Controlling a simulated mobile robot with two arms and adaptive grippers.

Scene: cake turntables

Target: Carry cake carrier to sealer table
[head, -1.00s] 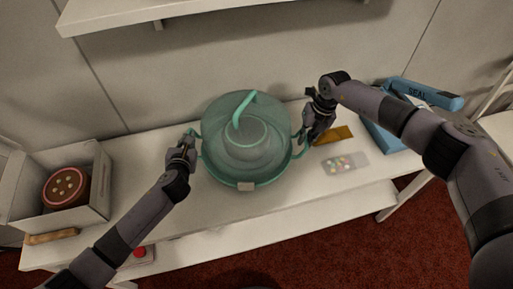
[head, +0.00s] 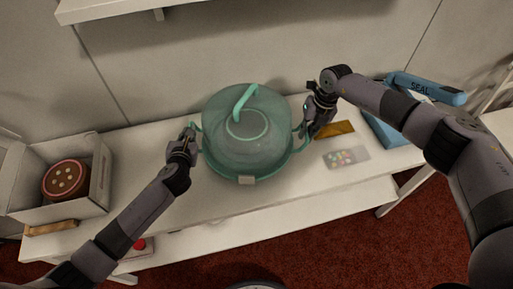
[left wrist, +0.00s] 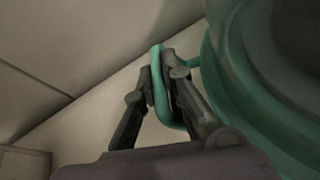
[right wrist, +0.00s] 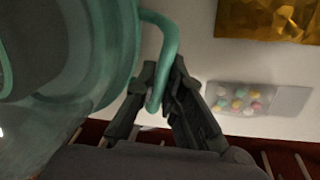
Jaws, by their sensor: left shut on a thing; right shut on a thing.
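The teal cake carrier (head: 245,150), with a domed see-through lid and a top handle, is in the middle of the head view, over the white table. My left gripper (head: 190,136) is shut on its left side handle, which shows between the fingers in the left wrist view (left wrist: 162,85). My right gripper (head: 308,128) is shut on its right side handle, seen between the fingers in the right wrist view (right wrist: 160,88). The carrier looks about level. A blue sealer marked SEAL (head: 425,90) stands at the right; my right arm hides part of it.
An open white box (head: 98,182) holding a brown cake (head: 66,180) stands at the left. A gold packet (head: 335,130) and a clear bag of coloured sweets (head: 346,157) lie right of the carrier. A shelf (head: 200,12) hangs above. Red carpet (head: 420,225) lies in front.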

